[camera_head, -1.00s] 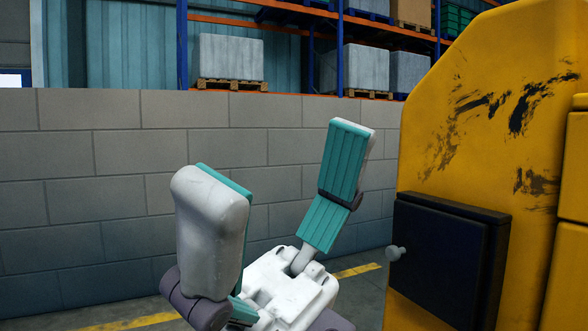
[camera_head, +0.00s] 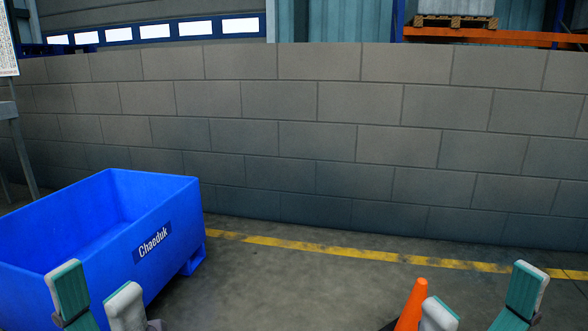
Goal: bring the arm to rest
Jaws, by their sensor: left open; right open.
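My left gripper (camera_head: 97,303) is at the bottom left of the head view, in front of the blue bin. Its two teal-and-white fingers stand up and apart, with nothing seen between them. My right gripper (camera_head: 481,307) is at the bottom right. Its fingers are spread wide and nothing shows between them. Both grippers are cut off by the lower picture edge, so the wrists and most of the arms are hidden.
A large blue bin (camera_head: 188,218) marked "Chaeduk" stands at the left. An orange cone (camera_head: 412,303) shows just left of the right gripper's fingers. A grey block wall (camera_head: 320,130) closes the back.

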